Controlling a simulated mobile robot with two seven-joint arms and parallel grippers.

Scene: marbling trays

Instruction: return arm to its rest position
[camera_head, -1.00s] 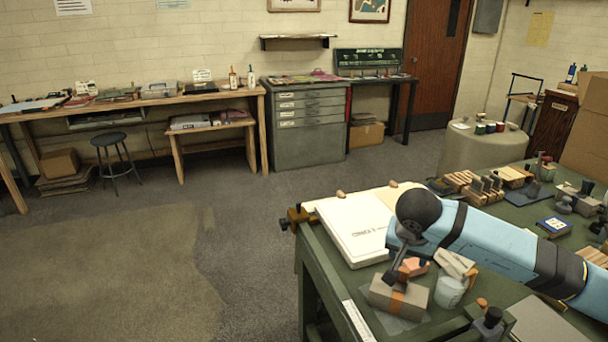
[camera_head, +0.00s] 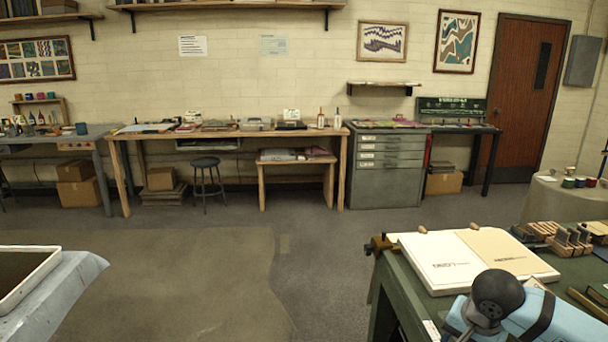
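My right arm (camera_head: 555,318), light blue with a dark round joint, comes in from the lower right. It reaches over the right-hand green table (camera_head: 410,292). My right gripper is not clearly visible; the lower edge of the picture cuts off the end of the arm. My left arm and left gripper are not in the picture. An open book or board with pale pages (camera_head: 440,262) lies on the green table just behind my arm.
A shallow white-rimmed tray (camera_head: 28,280) sits on a grey-covered table at lower left. The floor (camera_head: 315,265) between the tables is open. A long wooden bench (camera_head: 230,134), a stool (camera_head: 205,163) and a grey drawer cabinet (camera_head: 385,180) stand along the back wall.

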